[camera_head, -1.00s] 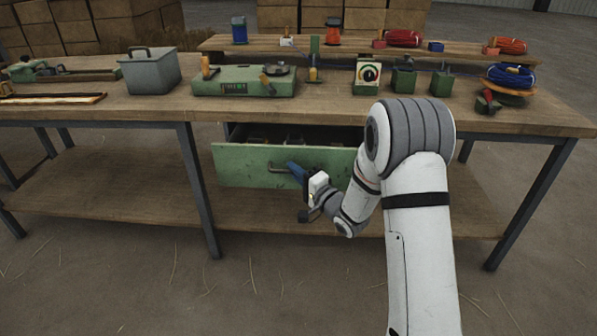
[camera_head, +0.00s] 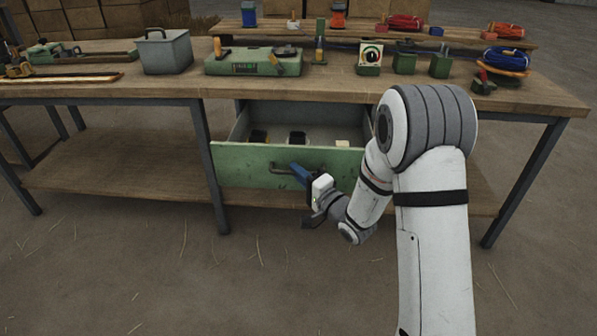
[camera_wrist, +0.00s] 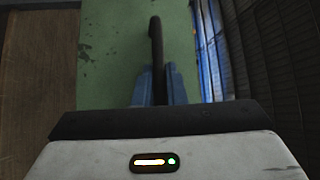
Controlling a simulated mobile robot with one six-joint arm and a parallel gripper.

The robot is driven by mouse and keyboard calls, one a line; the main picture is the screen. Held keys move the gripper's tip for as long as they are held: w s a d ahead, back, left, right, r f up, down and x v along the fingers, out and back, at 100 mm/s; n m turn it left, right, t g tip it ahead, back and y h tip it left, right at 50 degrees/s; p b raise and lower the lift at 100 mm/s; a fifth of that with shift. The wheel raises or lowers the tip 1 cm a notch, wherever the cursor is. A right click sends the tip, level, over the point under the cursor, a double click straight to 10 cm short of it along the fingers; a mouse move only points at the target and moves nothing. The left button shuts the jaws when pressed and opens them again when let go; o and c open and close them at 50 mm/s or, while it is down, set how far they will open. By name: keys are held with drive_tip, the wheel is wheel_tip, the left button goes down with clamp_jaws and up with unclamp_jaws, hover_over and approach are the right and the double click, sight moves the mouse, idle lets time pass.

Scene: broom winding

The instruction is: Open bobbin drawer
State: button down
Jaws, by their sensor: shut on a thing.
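The bobbin drawer (camera_head: 240,166) has a worn green front and hangs under the workbench. It is pulled well out, and its inside shows dark and pale items. Its dark bar handle (camera_head: 276,166) is on the front; in the wrist view the handle (camera_wrist: 156,50) runs up from between the fingers. My gripper (camera_head: 298,172) has blue fingers, shut on the handle; the fingers (camera_wrist: 160,85) also show in the wrist view. My arm hides the right end of the drawer front.
The workbench (camera_head: 130,88) holds a grey lidded bin (camera_head: 165,55), a green machine (camera_head: 250,64), several small green devices and coils of red and blue wire. A lower shelf (camera_head: 110,165) and metal legs (camera_head: 208,165) are below. The floor in front is clear.

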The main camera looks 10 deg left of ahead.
drive_tip(key=c, duration=1.5)
unclamp_jaws()
drive_tip(key=p+v, duration=0.1)
drive_tip(key=v, duration=0.6)
drive_tip(key=shift+s+d, duration=0.25)
drive_tip(key=shift+d, duration=0.1)
drive_tip(key=shift+f, duration=0.1)
